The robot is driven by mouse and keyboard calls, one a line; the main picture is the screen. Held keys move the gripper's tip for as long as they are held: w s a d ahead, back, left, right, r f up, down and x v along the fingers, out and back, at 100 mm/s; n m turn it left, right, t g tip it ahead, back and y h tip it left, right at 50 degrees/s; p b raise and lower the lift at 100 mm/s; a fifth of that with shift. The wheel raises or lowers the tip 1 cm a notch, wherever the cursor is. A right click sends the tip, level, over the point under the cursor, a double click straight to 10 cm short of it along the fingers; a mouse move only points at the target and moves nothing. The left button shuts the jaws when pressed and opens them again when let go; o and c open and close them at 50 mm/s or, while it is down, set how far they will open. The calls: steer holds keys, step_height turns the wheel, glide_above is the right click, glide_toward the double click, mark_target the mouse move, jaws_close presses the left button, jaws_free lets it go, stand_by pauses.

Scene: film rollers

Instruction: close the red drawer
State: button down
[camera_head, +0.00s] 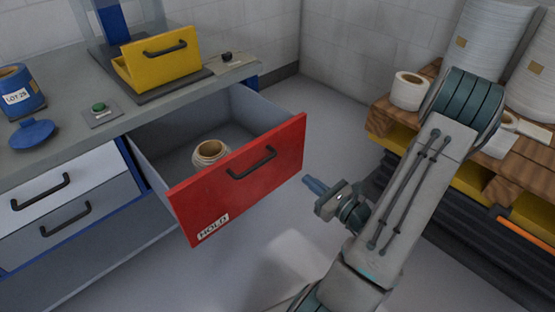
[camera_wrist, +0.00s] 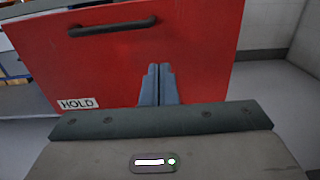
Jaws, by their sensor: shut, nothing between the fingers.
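The red drawer (camera_head: 240,176) stands pulled out from the bench, with a black bar handle (camera_head: 252,163) and a "HOLD" label (camera_head: 213,228) on its front. A small film roll (camera_head: 210,152) sits inside it. My gripper (camera_head: 308,181) is shut and empty, just right of the drawer front in the head view. In the wrist view the shut fingers (camera_wrist: 157,72) point at the red front (camera_wrist: 195,40), right of and below the handle (camera_wrist: 112,26). I cannot tell whether the fingertips touch the front.
The grey bench (camera_head: 60,120) holds a yellow box (camera_head: 160,62), a green button (camera_head: 99,107) and a blue "LOT 25" canister (camera_head: 20,92). White drawers (camera_head: 70,195) are at left. A wooden pallet (camera_head: 402,122) with large rolls stands at right. Floor (camera_head: 345,110) beyond the drawer is clear.

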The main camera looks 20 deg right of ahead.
mark_target(270, 153)
steer(key=b+x, duration=0.6)
steer(key=x, duration=0.7)
steer(key=shift+a, duration=0.1)
steer(key=shift+w, duration=0.15)
steer(key=shift+w, duration=0.15)
